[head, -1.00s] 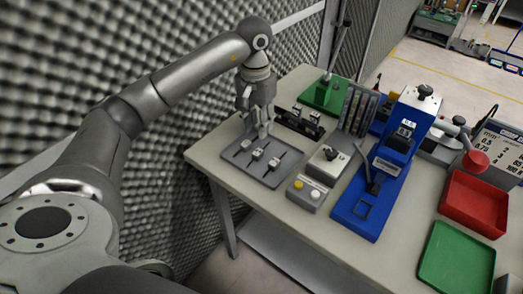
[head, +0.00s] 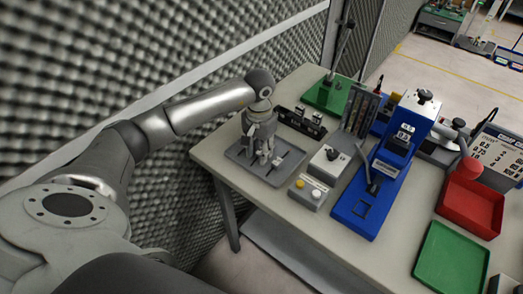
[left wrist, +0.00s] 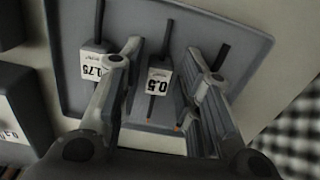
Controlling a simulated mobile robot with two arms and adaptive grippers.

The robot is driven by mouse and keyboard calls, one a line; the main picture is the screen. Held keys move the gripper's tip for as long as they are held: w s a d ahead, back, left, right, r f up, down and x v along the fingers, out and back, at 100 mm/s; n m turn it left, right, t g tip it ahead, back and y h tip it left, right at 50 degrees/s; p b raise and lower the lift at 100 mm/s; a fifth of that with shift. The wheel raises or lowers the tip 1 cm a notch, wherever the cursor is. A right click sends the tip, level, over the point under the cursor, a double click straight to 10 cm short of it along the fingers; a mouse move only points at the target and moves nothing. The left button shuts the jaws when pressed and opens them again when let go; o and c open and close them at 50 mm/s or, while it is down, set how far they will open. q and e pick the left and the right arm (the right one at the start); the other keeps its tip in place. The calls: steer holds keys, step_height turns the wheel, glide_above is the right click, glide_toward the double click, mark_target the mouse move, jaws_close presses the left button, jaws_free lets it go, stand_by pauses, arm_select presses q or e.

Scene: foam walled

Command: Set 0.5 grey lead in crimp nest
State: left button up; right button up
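The lead labelled 0.5 (left wrist: 158,82) lies on the grey tray (left wrist: 230,28), a dark grey strand with a white tag. My left gripper (left wrist: 165,58) is open over the tray, with one finger on each side of this lead; contact is not visible. In the head view my left gripper (head: 262,158) points down at the tray (head: 272,178) and hides part of the leads. A lead tagged 0.75 (left wrist: 95,62) lies left of the left finger. Another dark lead (left wrist: 222,52) is partly hidden by the right finger. The blue press (head: 362,205) stands to the right. My right gripper is not in view.
A black rack (head: 302,122) is behind the tray. Red (head: 470,205) and green (head: 450,260) bins are at right. A foam wall (head: 100,60) is close on the left.

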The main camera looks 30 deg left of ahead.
arm_select(q)
steer(key=shift+f, duration=0.2)
jaws_close()
steer(key=shift+r, duration=0.1)
